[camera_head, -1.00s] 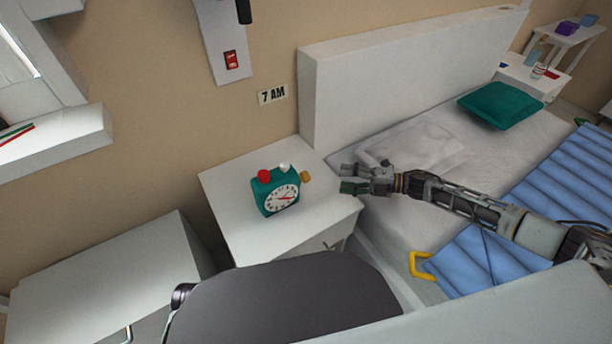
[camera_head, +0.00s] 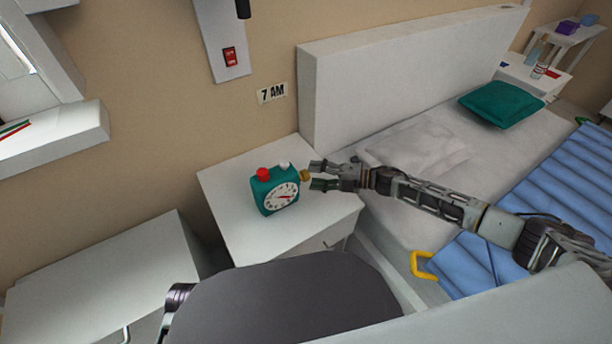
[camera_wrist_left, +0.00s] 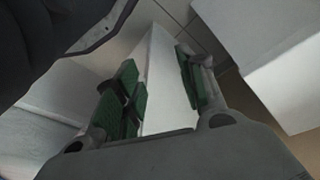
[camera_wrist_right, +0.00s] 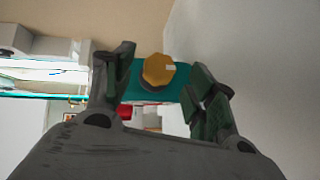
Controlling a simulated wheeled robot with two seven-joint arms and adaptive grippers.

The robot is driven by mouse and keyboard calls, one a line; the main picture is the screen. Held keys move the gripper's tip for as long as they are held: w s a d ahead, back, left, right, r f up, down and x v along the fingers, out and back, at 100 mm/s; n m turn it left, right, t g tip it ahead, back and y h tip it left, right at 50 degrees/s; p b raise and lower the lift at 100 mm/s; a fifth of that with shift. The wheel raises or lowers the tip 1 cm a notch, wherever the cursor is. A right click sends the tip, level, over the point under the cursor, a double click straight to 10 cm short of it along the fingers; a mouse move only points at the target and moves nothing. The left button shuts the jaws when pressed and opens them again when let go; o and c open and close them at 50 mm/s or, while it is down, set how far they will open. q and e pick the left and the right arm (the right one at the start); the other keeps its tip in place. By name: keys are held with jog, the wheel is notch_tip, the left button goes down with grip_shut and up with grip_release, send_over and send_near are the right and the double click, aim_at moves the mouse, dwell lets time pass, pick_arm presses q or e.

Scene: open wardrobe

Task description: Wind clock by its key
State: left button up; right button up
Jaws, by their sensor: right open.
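A teal alarm clock (camera_head: 272,194) stands upright on the white nightstand (camera_head: 232,228), with a red and a white button on top and its white dial showing. Its orange-yellow key (camera_head: 305,176) sticks out on the right side; it also shows in the right wrist view (camera_wrist_right: 158,70), between and beyond the fingers. My right gripper (camera_head: 316,174) is open at the key, its fingers to either side of it; I cannot tell whether they touch it. My left gripper (camera_wrist_left: 160,88) is open and empty in the left wrist view; the head view does not show its fingers.
The bed's white headboard (camera_head: 400,75) rises behind and right of the nightstand. A white cabinet (camera_head: 105,275) stands at the left. The nightstand top around the clock is clear.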

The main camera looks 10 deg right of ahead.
aim_at(306, 175)
jog(key=x, duration=0.3)
jog(key=shift+w+a+f, duration=0.1)
jog(key=shift+w+a, duration=0.05)
jog(key=shift+a, duration=0.2)
pick_arm(q)
jog(key=shift+w+d+r, duration=0.1)
jog(key=shift+w+r, duration=0.25)
jog(key=shift+r, duration=0.35)
jog(key=shift+f, duration=0.1)
pick_arm(e)
jog(key=c, duration=1)
jog(key=shift+c, duration=0.2)
pick_arm(q)
jog(key=shift+s+f, duration=0.1)
